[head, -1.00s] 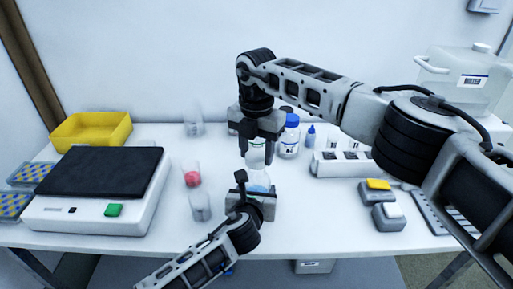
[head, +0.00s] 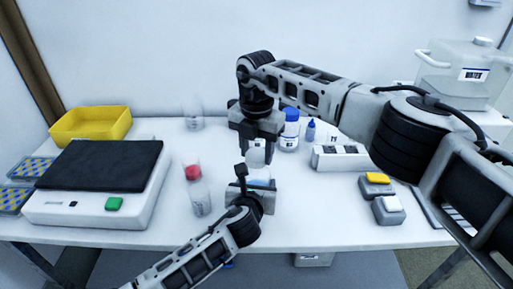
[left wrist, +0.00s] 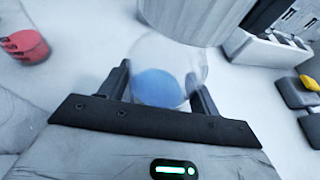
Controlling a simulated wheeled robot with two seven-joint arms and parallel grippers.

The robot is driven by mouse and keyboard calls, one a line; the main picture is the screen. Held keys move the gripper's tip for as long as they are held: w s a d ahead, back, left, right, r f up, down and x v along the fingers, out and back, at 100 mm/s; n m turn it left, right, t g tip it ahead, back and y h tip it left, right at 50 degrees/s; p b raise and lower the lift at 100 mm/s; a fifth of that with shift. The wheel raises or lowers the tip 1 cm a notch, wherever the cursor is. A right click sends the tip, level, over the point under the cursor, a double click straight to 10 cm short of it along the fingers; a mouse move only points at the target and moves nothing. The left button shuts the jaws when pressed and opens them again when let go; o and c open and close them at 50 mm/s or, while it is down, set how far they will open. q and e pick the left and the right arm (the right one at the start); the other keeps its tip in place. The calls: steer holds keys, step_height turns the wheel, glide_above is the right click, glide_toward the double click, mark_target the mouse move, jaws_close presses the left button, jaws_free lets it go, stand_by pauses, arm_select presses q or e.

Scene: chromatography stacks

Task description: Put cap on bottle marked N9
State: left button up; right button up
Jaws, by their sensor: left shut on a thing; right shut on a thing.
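My left gripper (head: 261,186) is shut on a clear bottle (left wrist: 172,58) with blue liquid inside. The bottle also shows between the fingers in the left wrist view. Its label is not readable, so I cannot tell if it is marked N9. My right gripper (head: 256,148) points down above it, shut on a pale, ribbed cap (left wrist: 200,14). In the left wrist view the cap is large and close at the bottle's top. I cannot tell whether cap and bottle touch. The two grippers hide much of both in the head view.
A balance (head: 60,208) and a yellow tray (head: 118,122) stand at left. A vial with red (head: 192,172) stands left of the grippers. A blue-capped bottle (head: 290,142) is just behind at right. A white block (head: 328,163) and button boxes (head: 388,212) are further right.

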steer(key=shift+f, duration=0.4)
arm_select(q)
jaws_close()
arm_select(e)
steer(key=m, duration=0.9)
steer(key=shift+m, duration=0.3)
steer(key=m, duration=1)
steer(key=o, duration=1)
